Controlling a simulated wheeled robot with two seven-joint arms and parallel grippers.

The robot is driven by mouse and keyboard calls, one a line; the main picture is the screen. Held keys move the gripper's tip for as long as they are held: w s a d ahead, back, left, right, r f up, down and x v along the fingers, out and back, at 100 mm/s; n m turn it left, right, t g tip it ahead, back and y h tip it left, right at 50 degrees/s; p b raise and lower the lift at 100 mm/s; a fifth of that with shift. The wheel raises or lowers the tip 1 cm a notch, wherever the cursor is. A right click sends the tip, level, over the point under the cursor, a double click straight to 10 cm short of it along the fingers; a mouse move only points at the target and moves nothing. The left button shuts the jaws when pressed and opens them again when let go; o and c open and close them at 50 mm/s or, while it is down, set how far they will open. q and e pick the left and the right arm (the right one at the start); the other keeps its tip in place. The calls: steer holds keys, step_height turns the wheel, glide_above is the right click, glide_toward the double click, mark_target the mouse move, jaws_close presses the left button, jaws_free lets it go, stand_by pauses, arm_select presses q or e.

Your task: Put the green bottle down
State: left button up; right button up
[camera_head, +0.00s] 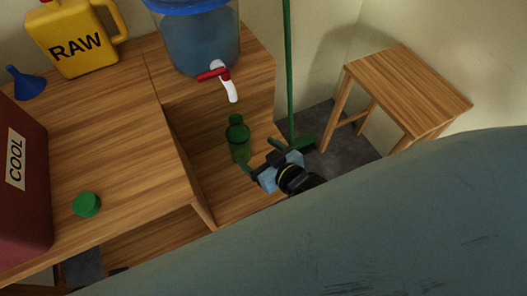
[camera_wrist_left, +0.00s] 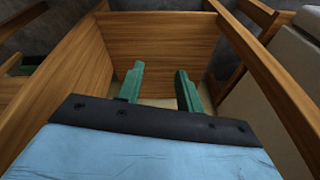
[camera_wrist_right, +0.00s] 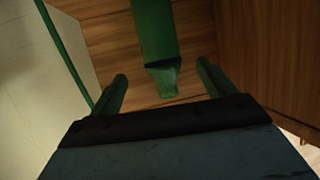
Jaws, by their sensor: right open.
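The green bottle (camera_head: 238,143) stands upright on the lower wooden surface, below the tap of the water container. My right gripper (camera_head: 258,155) is open just right of the bottle's lower part, with its fingers pointing toward it. In the right wrist view the green bottle (camera_wrist_right: 154,30) shows beyond the two parted fingers (camera_wrist_right: 162,82); I cannot tell whether either touches it. My left gripper (camera_wrist_left: 159,78) is open and empty in its wrist view, facing a wooden box-like space. It is not in the head view.
A blue-lidded water container (camera_head: 198,40) with a red and white tap (camera_head: 222,78) stands above the bottle. A yellow RAW jug (camera_head: 75,40), blue funnel (camera_head: 25,84), red COOL box (camera_head: 20,190) and green cap (camera_head: 86,204) are left. A wooden stool (camera_head: 410,88) stands right.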

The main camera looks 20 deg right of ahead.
steer(key=s+d+f+g, duration=0.1)
steer(key=s+f, duration=0.1)
steer(key=s+d+f+g+h, duration=0.1)
steer(key=s+d+f+g, duration=0.2)
steer(key=s+d+f, duration=0.1)
steer(key=shift+s+f+g+h, duration=0.1)
steer(key=shift+f+g+h, duration=0.25)
steer(key=shift+g+h, duration=0.05)
steer(key=s+d+f+g+h, duration=0.1)
steer(key=s+d+f+g, duration=0.3)
steer(key=s, duration=0.4)
steer(key=shift+s+d+f+g+h, duration=0.15)
steer(key=shift+d+f+g+h, duration=0.3)
steer(key=shift+g, duration=0.35)
steer(key=shift+r+p, duration=0.1)
steer(key=shift+p, duration=0.6)
